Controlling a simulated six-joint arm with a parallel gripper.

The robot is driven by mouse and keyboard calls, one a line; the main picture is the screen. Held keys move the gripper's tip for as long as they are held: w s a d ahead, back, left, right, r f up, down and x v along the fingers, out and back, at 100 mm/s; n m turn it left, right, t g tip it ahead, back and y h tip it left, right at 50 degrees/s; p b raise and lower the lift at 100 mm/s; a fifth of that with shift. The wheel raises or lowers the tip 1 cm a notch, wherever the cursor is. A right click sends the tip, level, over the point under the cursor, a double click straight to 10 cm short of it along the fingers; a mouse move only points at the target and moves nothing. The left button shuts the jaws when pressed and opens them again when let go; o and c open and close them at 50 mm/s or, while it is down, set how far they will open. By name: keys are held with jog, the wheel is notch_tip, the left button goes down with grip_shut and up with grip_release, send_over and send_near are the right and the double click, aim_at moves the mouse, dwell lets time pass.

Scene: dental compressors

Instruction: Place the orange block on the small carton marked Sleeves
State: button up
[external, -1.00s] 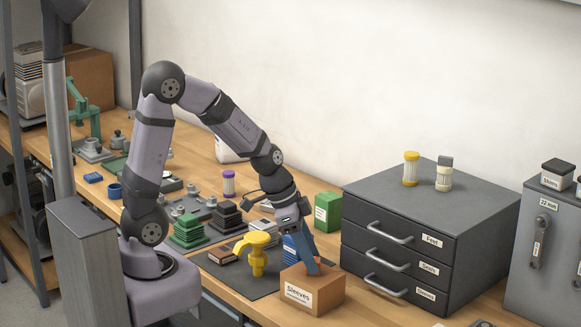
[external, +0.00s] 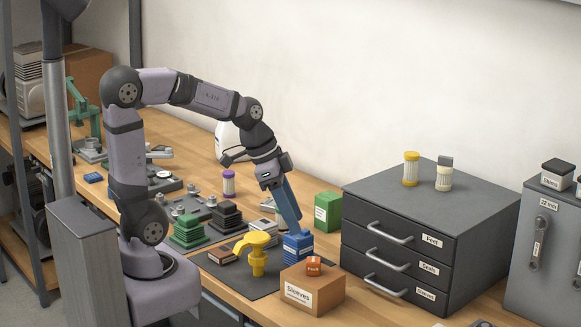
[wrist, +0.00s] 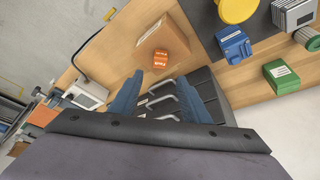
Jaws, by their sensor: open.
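The orange block (external: 313,266) rests on top of the small cardboard carton marked Sleeves (external: 330,290), near the middle of its top. In the wrist view the orange block (wrist: 161,60) also sits on the carton (wrist: 140,38), ahead of my fingers and apart from them. My gripper (external: 294,228) is open and empty, above and behind the carton, close over the blue block (external: 298,246). Its two blue fingers (wrist: 158,98) stand apart in the wrist view.
A yellow tap-like part (external: 258,254) stands on the dark mat left of the carton. A green box (external: 328,211) stands behind. The grey drawer unit (external: 400,245) with protruding handles is to the right. Stacked green and black parts are further left.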

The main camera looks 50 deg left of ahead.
jog(key=s+a+f+n+g+y, duration=0.3)
jog(key=s+a+f+n, duration=0.6)
jog(key=s+a+f, duration=0.1)
jog(key=shift+s+f, duration=0.15)
jog(key=shift+f, duration=0.75)
